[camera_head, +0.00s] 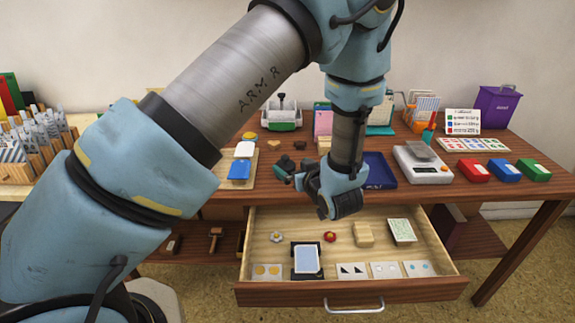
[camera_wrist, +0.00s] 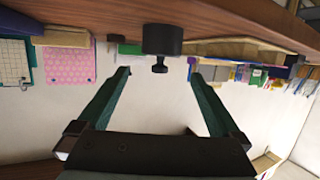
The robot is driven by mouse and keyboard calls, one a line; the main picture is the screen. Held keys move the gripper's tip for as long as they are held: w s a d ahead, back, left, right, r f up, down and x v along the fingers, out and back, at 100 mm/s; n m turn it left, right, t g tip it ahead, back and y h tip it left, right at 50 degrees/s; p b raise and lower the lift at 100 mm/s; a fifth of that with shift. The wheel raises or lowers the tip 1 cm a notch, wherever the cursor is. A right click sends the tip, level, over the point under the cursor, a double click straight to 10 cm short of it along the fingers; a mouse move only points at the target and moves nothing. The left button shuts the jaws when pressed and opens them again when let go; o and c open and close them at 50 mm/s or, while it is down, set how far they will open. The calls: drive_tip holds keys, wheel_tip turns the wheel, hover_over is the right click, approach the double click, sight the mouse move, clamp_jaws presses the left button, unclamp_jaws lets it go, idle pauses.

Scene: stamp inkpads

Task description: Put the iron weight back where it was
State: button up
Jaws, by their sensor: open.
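The iron weight (camera_wrist: 162,40) is a dark short cylinder with a small knob. In the wrist view, which looks upside down, it stands upright on the wooden table, its knob lined up with the gap between my fingers. In the head view a dark shape that looks like the weight (camera_head: 286,162) is on the table near the front edge. My gripper (camera_wrist: 158,70) is open and empty, its fingertips just short of the weight. In the head view my gripper (camera_head: 285,177) reaches left, low over the table's front. Where the weight stood before cannot be told.
An open drawer (camera_head: 350,290) below holds cards, a blue-topped pad and small blocks. A scale (camera_head: 422,165), a dark blue tray (camera_head: 378,172) and red, blue and green inkpads stand at the right. A wooden board with a blue item (camera_head: 240,170) lies left of my gripper.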

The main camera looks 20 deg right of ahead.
drive_tip(key=v, duration=0.6)
drive_tip(key=w+a+g, duration=0.1)
drive_tip(key=w, duration=0.1)
drive_tip(key=w+a+g, duration=0.1)
drive_tip(key=w, duration=0.2)
drive_tip(key=w+a+r+g, duration=0.1)
drive_tip(key=w, duration=0.1)
drive_tip(key=shift+w+a+n+h+b, duration=0.15)
drive_tip(key=shift+w+n+h+b, duration=0.15)
drive_tip(key=shift+h, duration=0.1)
drive_tip(key=w+a+r+g, duration=0.1)
drive_tip(key=a, duration=0.2)
drive_tip(key=w+a+g, duration=0.1)
drive_tip(key=a, duration=0.2)
drive_tip(key=w+a+r+g+h, duration=0.1)
drive_tip(key=a+g, duration=0.1)
drive_tip(key=a, duration=0.1)
drive_tip(key=shift+w+r, duration=0.25)
drive_tip(key=shift+r, duration=0.05)
drive_tip(key=s+a+r+g, duration=0.2)
drive_tip(key=s+a, duration=0.1)
drive_tip(key=a, duration=0.5)
drive_tip(key=s+a+r+g+y+p, duration=0.1)
drive_tip(key=s+a+r+g, duration=0.1)
drive_tip(key=a, duration=0.6)
drive_tip(key=s+a+r+m+g+y+p, duration=0.1)
drive_tip(key=s+a+r+g, duration=0.1)
drive_tip(key=s+a, duration=0.3)
drive_tip(key=a, duration=0.3)
drive_tip(key=shift+s+r, duration=0.15)
